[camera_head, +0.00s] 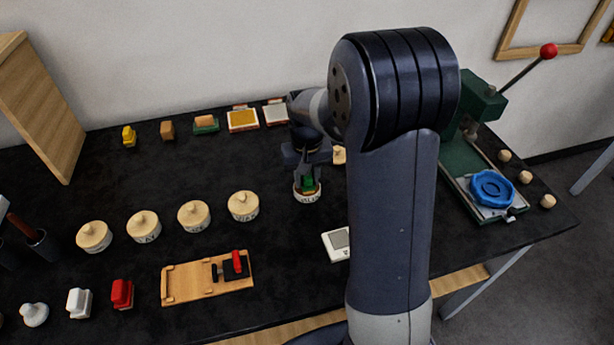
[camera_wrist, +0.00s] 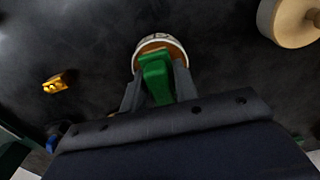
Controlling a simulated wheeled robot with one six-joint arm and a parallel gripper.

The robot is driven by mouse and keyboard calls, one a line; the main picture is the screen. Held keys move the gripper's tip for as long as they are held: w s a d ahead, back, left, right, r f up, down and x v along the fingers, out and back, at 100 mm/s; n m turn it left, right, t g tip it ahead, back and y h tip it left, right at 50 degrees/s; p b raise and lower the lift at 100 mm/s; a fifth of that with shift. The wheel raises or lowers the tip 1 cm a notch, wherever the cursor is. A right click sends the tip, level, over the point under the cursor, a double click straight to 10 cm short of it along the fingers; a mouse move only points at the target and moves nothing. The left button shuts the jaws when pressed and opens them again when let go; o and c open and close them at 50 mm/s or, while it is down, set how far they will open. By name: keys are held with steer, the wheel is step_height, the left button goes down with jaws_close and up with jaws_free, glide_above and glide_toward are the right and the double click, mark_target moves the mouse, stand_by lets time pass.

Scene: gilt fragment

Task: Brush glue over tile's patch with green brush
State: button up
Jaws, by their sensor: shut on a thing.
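My gripper (camera_head: 306,172) points down over an open pale pot (camera_head: 308,197) with lettering on its side, right of the lidded pots. It is shut on the green brush (camera_head: 308,184), whose lower end is in or just over the pot's mouth. In the wrist view the brush's green handle (camera_wrist: 157,78) sits between the two fingers, with the pot's rim (camera_wrist: 162,41) beyond it. The bristles are hidden. A white tile with a grey patch (camera_head: 340,238) lies nearer the front, partly hidden by my arm.
Several wooden-lidded pots (camera_head: 194,215) stand to the left. A wooden board (camera_head: 186,284) with a red-handled tool lies in front. A green press (camera_head: 466,160) with a blue wheel (camera_head: 492,188) stands right. Bare black table lies between pot and tile.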

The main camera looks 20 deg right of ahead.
steer(key=shift+r+p, duration=2.75)
steer(key=shift+r, duration=0.75)
steer(key=shift+f, duration=0.1)
